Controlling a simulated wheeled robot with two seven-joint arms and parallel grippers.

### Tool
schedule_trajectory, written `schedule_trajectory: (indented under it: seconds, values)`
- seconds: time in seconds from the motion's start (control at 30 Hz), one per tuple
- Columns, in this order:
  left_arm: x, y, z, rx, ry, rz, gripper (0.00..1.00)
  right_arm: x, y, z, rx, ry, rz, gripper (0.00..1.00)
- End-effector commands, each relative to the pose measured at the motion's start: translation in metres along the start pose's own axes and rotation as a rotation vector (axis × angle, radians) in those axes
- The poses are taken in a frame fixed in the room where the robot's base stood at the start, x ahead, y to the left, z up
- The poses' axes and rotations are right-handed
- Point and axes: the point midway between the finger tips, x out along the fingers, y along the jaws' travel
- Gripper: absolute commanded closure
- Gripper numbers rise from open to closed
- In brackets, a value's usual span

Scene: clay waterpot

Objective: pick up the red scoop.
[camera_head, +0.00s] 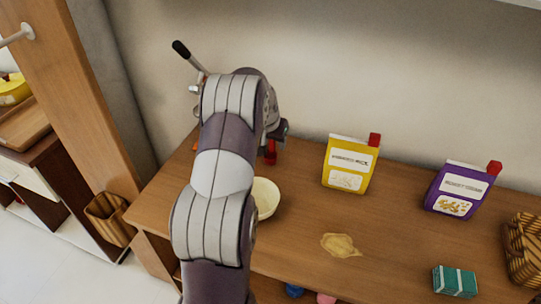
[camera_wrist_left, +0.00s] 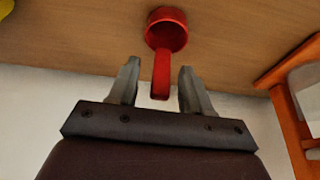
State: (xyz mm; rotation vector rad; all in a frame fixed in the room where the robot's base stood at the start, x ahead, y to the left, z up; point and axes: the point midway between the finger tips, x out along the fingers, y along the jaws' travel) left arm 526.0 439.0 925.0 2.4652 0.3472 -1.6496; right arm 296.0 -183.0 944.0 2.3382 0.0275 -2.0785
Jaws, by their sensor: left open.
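The red scoop (camera_wrist_left: 167,30) shows in the left wrist view, with its round cup beyond the fingertips. Its handle points back toward my left gripper (camera_wrist_left: 158,70) and lies between the two open fingers. There are visible gaps on both sides of the handle. In the head view only a small red part of the scoop (camera_head: 270,153) shows just below my left gripper (camera_head: 277,131). My left arm hides much of the area around it. My right gripper is in neither view.
On the wooden table (camera_head: 300,240), a pale bowl (camera_head: 266,197) is partly behind my arm. A yellow package (camera_head: 348,165) and a purple package (camera_head: 457,190) stand to the right. A tan flat patch (camera_head: 340,245), a green box (camera_head: 454,281) and a basket (camera_head: 525,250) lie nearer.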

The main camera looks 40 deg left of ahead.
Motion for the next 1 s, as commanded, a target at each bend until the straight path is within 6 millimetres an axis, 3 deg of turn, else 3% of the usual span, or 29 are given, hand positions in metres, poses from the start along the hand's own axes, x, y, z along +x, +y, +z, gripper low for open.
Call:
schedule_trajectory:
  seconds: [0.13, 0.27, 0.3, 0.73, 0.97, 1.0]
  values:
    - [0.000, 0.000, 0.000, 0.000, 0.001, 0.000, 0.54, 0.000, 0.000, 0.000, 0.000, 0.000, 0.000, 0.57]
    - [0.000, 0.000, 0.000, 0.000, 0.001, 0.000, 0.97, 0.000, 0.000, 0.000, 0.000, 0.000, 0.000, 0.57]
    - [-0.001, 0.000, 0.000, 0.000, 0.000, 0.000, 1.00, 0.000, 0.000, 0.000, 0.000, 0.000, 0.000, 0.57]
    - [-0.006, 0.000, -0.003, 0.000, 0.002, 0.000, 1.00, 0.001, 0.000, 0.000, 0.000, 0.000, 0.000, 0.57]
    - [-0.040, 0.000, -0.017, 0.000, 0.005, -0.001, 1.00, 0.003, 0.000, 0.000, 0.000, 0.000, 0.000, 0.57]
    - [-0.044, 0.009, -0.016, 0.004, 0.003, 0.001, 1.00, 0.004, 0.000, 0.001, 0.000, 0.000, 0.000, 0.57]
